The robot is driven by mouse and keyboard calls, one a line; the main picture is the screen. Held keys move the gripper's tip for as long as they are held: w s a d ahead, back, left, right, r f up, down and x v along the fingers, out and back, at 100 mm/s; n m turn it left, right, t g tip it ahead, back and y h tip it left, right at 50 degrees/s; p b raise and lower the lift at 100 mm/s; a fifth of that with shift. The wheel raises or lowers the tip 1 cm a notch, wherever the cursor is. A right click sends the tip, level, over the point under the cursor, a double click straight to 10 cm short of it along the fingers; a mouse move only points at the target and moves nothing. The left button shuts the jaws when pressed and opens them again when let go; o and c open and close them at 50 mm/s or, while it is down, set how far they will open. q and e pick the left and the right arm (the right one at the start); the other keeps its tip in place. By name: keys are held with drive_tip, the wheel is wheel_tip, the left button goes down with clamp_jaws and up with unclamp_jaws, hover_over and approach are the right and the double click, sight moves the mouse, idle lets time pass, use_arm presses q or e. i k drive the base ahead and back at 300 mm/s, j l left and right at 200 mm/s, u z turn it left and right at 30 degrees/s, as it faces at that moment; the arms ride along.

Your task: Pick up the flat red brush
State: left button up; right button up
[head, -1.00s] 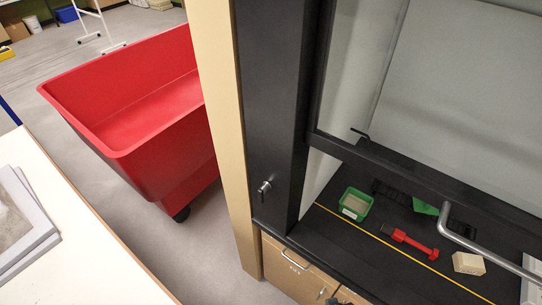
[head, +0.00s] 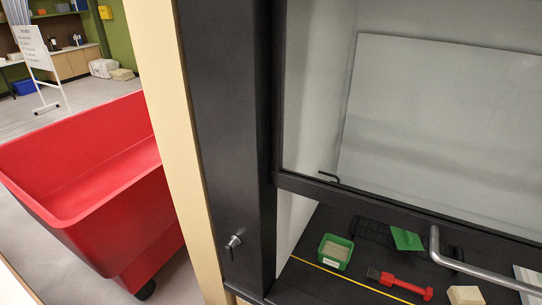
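The flat red brush (head: 406,286) lies on the black worktop inside the fume hood, near the bottom of the head view. Its dark bristle end points left and its red handle points right. It lies beyond the yellow line, between a green box and a beige block. Neither of my grippers is in view.
The hood's sash frame (head: 400,212) and grey bar handle (head: 480,272) hang above the worktop. A green box (head: 335,252), a green piece (head: 406,239), a dark rack (head: 372,232) and a beige block (head: 465,295) are near the brush. A red bin (head: 90,190) stands left of the hood.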

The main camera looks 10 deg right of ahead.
sight(384, 277)
drive_tip(key=z, duration=1.7)
drive_tip(key=k+l+z, duration=0.1)
